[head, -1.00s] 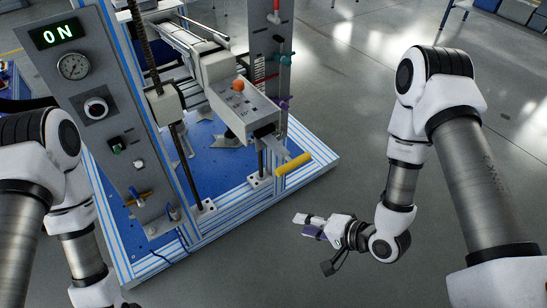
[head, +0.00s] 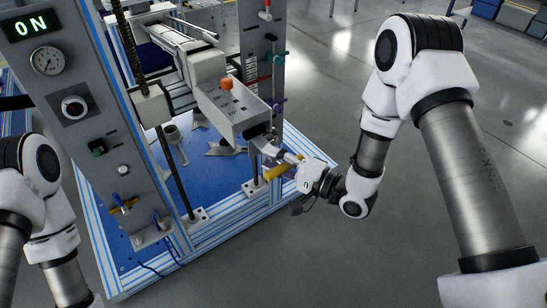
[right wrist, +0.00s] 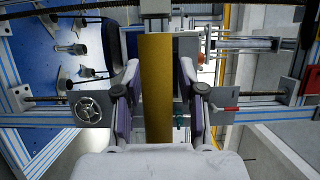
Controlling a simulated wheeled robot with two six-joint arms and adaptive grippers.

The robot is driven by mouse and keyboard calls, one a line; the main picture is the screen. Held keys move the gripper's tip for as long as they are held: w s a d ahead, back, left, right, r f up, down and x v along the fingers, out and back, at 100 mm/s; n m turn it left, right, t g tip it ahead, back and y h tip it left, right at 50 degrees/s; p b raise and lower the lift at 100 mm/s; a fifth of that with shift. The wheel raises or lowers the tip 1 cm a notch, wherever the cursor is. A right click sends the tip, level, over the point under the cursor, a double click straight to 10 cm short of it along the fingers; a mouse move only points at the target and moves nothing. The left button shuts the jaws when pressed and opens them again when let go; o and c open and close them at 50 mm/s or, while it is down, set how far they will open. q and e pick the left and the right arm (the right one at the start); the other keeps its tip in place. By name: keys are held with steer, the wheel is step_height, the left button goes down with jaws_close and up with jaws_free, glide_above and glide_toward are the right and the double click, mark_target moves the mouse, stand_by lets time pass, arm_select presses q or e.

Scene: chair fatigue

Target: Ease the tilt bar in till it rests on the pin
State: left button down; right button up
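The tilt bar shows a yellow grip (head: 276,172) at the end of a short metal arm below the grey box, at the front of the test rig. My right gripper (head: 281,157) is at this grip and partly covers it. In the right wrist view the yellow grip (right wrist: 157,95) stands between the two fingers, which are open with purple pads. A narrow gap shows at the right of the bar; contact on the left is hard to judge. I cannot make out the pin. My left gripper is out of view.
The grey box (head: 238,112) with an orange knob (head: 226,84) is just above the bar. The control panel (head: 85,120) reads ON and carries a gauge. A blue-and-silver frame surrounds the rig. The floor (head: 300,250) in front is clear.

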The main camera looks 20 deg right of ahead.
steer(key=shift+d+f, duration=0.1)
steer(key=shift+d, duration=0.05)
steer(key=shift+c, duration=0.3)
jaws_close()
steer(key=shift+w, duration=0.1)
